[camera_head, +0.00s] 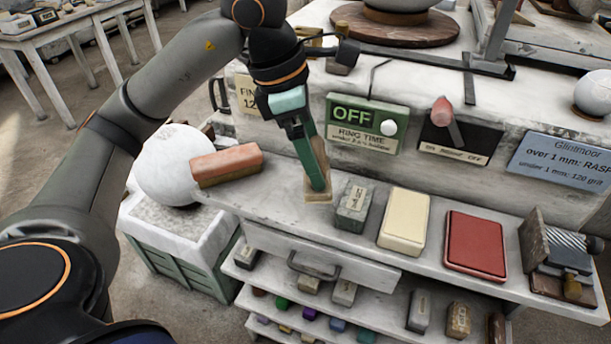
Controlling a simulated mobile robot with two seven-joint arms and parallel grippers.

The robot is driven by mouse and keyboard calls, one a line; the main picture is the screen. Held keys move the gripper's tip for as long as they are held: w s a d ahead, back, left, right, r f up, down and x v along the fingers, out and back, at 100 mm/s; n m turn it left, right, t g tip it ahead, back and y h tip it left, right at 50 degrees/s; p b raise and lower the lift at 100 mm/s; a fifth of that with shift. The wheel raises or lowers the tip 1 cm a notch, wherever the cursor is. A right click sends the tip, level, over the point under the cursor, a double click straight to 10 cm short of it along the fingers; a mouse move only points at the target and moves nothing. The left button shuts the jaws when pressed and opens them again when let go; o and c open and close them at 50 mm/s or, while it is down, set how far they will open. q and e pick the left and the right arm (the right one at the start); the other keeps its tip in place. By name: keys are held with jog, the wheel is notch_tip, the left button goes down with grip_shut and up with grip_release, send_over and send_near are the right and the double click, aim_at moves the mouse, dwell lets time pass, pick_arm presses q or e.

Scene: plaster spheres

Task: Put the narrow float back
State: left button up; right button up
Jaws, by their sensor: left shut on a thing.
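My left gripper (314,170) comes down from above over the bench's front ledge. It is shut on a tan, wood-coloured piece (319,194), which looks like the narrow float. The piece hangs upright below the fingers, with its lower end at or just above the ledge (290,207); I cannot tell whether it touches. The fingers hide part of it. My right gripper is not in view.
An orange-brown block (226,165) lies left of the gripper. A grey block (353,208), cream block (404,220), red pad (476,243) and small vise (560,262) line the ledge rightward. A white sphere (170,165) stands left. Shelves below hold several small blocks.

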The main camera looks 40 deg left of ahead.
aim_at(306, 177)
pick_arm(q)
jog(key=f, duration=0.1)
jog(key=w+a+f, duration=0.2)
jog(key=f, duration=0.1)
jog(key=shift+a+f, duration=0.1)
jog(key=shift+a, duration=0.1)
jog(key=shift+w+a+f, duration=0.2)
jog(key=shift+w+f, duration=0.05)
jog(key=shift+f, duration=0.05)
jog(key=shift+w+a+f+b, duration=0.1)
jog(key=shift+a+f+b, duration=0.1)
jog(key=shift+f, duration=0.75)
jog(key=shift+w+a+f+b, duration=0.1)
jog(key=shift+f+b, duration=0.1)
jog(key=shift+f, duration=0.7)
jog(key=shift+d, duration=0.1)
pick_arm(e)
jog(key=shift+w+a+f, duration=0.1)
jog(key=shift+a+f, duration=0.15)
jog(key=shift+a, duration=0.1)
pick_arm(q)
jog(key=shift+f, duration=0.1)
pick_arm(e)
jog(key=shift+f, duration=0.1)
pick_arm(q)
jog(key=shift+f, duration=0.15)
jog(key=o, duration=1.2)
jog(key=shift+o, duration=0.2)
jog(key=shift+r, duration=0.2)
